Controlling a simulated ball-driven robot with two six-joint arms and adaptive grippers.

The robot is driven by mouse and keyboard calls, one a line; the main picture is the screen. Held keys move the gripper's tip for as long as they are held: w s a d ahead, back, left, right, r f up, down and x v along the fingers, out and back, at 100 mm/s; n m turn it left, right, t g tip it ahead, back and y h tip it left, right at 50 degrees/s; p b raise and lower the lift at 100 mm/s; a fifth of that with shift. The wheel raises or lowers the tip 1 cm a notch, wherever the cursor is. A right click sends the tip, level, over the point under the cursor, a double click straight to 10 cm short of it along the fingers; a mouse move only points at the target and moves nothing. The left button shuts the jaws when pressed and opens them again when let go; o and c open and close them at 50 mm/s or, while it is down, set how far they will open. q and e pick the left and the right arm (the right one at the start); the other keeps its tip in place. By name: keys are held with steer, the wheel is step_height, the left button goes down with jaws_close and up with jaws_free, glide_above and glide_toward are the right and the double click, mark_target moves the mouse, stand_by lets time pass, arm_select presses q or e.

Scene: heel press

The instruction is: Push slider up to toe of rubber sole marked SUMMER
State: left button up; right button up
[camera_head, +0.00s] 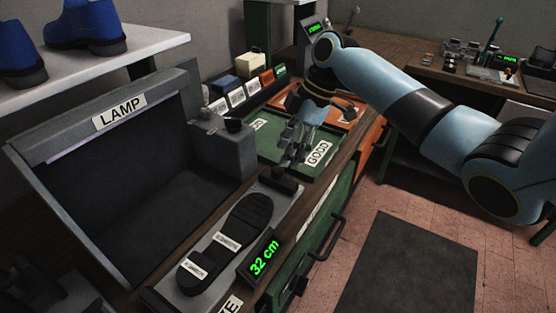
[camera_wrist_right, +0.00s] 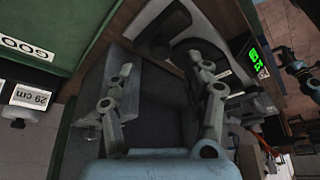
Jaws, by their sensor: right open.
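A dark rubber sole (camera_head: 240,226) with small white labels lies on the grey measuring plate (camera_head: 218,285) on the bench; I cannot read the labels. Its toe points away, and a dark slider block (camera_head: 280,181) sits just beyond the toe; any gap is too small to judge. A display (camera_head: 264,257) beside the sole reads 32 cm. My right gripper (camera_head: 297,150) is open and empty, beyond the slider, over the green tray marked GOOD. In the right wrist view, its spread fingers (camera_wrist_right: 162,72) show with the slider (camera_wrist_right: 164,27) beyond them. My left gripper is not in view.
The grey LAMP box (camera_head: 120,115) stands left of the plate. The green GOOD tray (camera_head: 268,146) and an orange tray (camera_head: 350,110) lie farther back, near several small labelled boxes (camera_head: 253,64). Blue shoes (camera_head: 85,22) stand on a white shelf. Drawer handles (camera_head: 328,240) stick out at the bench front.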

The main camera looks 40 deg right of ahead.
mark_target(279, 168)
steer(key=x, duration=0.4)
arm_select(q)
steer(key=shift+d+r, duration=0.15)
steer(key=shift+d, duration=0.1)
arm_select(e)
steer(key=shift+f, duration=0.35)
steer(key=shift+c, duration=0.4)
